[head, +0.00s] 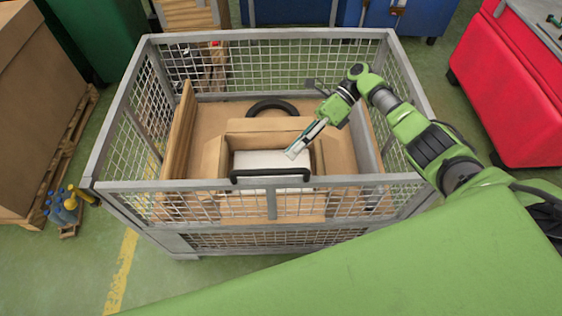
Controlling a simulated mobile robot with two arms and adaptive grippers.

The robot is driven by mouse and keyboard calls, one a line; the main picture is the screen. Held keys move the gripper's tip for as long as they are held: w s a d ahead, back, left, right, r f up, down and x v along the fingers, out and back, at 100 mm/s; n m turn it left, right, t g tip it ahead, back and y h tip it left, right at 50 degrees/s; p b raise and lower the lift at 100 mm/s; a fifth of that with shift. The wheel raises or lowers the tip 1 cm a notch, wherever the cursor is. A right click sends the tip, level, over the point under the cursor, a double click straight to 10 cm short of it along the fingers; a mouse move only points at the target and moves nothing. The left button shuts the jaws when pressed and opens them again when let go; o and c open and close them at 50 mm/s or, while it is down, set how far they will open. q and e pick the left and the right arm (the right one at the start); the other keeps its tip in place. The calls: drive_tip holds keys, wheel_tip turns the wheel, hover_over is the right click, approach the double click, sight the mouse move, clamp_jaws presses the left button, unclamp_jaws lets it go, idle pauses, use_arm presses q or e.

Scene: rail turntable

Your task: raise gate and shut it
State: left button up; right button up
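A grey wire mesh crate (140,95) stands on the floor in front of me. The gate (350,182) is its near mesh side, and its top bar is about level with the crate's near corners. I cannot tell whether it is latched. A black handle (270,175) sits on the middle of the top bar. My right gripper (294,152) is over the inside of the crate, just beyond the handle and apart from it. Its fingers are seen too edge-on to tell if they are open. My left gripper is not in view.
In the crate are a cardboard box (215,158) with a white item (262,160) and a black ring (272,106). A red container (515,85) stands at the right, bottles (68,204) and a large carton (35,110) at the left. The floor at the near left is free.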

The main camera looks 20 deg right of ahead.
drive_tip(key=shift+v, duration=1.85)
drive_tip(key=shift+s, duration=0.1)
